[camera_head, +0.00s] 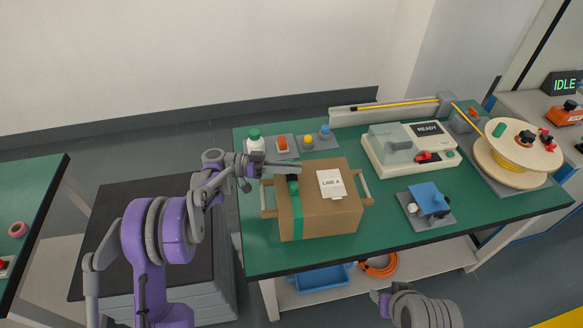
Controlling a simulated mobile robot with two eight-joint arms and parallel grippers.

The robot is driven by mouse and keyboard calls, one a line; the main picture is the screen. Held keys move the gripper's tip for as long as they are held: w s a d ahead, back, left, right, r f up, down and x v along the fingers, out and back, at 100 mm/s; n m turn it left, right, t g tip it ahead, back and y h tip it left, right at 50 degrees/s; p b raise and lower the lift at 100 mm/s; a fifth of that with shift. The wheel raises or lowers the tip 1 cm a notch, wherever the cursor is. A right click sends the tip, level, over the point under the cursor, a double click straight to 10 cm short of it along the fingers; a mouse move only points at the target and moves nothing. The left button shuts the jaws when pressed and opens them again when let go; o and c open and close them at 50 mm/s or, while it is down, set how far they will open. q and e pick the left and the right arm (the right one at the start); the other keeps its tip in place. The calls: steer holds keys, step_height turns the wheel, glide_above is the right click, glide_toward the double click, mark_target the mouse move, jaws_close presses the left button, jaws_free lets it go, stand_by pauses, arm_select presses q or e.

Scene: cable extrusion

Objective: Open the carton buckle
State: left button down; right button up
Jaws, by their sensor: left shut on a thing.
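A brown carton (340,217) with a white "LINE A" label (331,183) and side handles stands on the green-topped workbench. A green strap (297,215) runs over its top and down its front on the left side. The dark and green carton buckle (293,187) sits on this strap at the top. My left gripper (294,168) reaches in from the left over the carton's back left top. It is shut on the buckle, and its fingers partly hide the contact. My right gripper is not in view; only part of that arm shows at the bottom.
A white bottle (255,142) and small colored buttons stand behind the carton. A machine reading "READY" (427,129), a cable spool (519,150) and a blue-topped fixture (428,199) are to the right. A blue tray (318,278) lies on the lower shelf.

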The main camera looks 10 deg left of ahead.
arm_select(q)
steer(key=shift+w+n, duration=0.15)
steer(key=shift+n, duration=0.15)
steer(key=n+b, duration=0.2)
steer(key=shift+w+a+n+h, duration=0.15)
steer(key=shift+w+n+h, duration=0.15)
steer(key=shift+w+n, duration=0.1)
steer(key=n+b, duration=0.2)
steer(key=shift+w+n+h, duration=0.3)
steer(key=shift+w+n, duration=0.05)
steer(key=shift+n, duration=0.05)
steer(key=n+b, duration=0.1)
steer(key=n, duration=0.1)
steer(key=w+n+t+b, duration=0.1)
steer(key=n, duration=0.1)
steer(key=n+b, duration=0.1)
steer(key=n, duration=0.1)
steer(key=shift+w+a+t+h, duration=0.2)
steer(key=shift+a+t+h, duration=0.1)
steer(key=shift+t, duration=0.1)
steer(key=shift+f+n, duration=0.1)
steer(key=shift+n, duration=0.3)
steer(key=c, duration=0.8)
jaws_free()
steer(key=shift+o, duration=0.2)
